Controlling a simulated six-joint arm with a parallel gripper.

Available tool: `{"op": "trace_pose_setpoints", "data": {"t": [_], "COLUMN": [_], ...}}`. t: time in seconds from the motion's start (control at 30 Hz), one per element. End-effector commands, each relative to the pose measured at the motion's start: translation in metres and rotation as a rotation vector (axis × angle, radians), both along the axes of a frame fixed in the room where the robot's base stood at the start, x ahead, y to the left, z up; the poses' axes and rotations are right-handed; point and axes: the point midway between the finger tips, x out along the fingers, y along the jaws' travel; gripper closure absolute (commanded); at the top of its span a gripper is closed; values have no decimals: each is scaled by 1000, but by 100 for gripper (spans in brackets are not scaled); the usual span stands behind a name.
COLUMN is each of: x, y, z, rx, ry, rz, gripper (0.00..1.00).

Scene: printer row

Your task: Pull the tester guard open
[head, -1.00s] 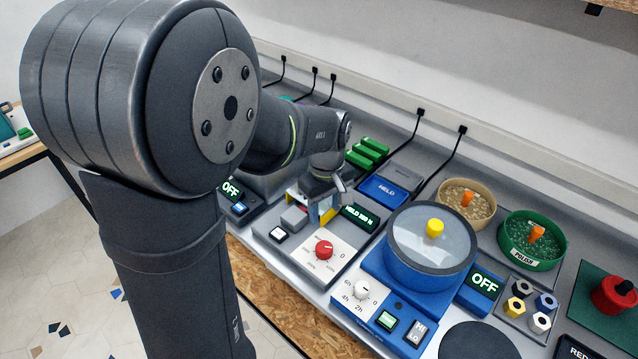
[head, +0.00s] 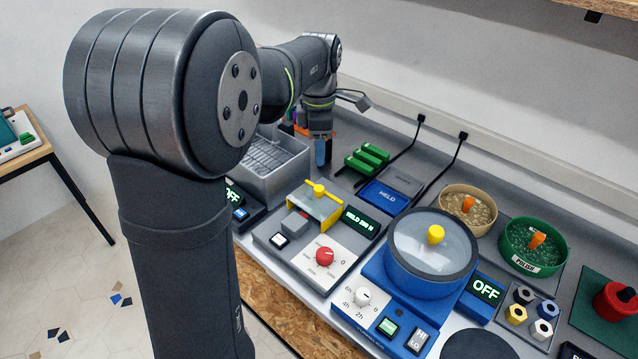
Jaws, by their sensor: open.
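The tester (head: 285,255) is a grey bench unit with a red dial (head: 325,257), a white-lit button (head: 280,240) and a green display (head: 360,220) reading "HELD" and a force value. Whether the guard is open or shut is hard to tell. My gripper (head: 321,150) is above and behind the tester, clear of the guard, pointing down. Its fingers are small and partly hidden, open, with nothing visible between them.
A grey metal tub (head: 272,165) stands left of the tester. A blue round machine (head: 430,280) stands to the right, with tan (head: 468,205) and green bowls (head: 533,247) beyond.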

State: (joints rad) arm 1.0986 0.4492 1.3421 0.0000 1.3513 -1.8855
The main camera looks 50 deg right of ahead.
Motion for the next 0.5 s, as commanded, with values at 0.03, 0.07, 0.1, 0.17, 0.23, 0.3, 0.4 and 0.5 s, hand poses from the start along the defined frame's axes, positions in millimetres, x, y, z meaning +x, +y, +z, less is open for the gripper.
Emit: {"op": "trace_pose_setpoints", "data": {"t": [0.03,0.07,0.1,0.17,0.23,0.3,0.4,0.5], "x": [0,0,0,0,0,0,0,0], "y": [1,0,1,1,1,1,0,0], "z": [-12,-19,-28,-42,-57,-72,-89,-102], "rx": [4,3,4,4,4,4,2,1], "ry": [2,1,2,2,2,2,1,1], "rz": [0,-1,-1,-1,-1,-1,-1,-2], "gripper": [53,53,53,53,53,53,53,53]}}
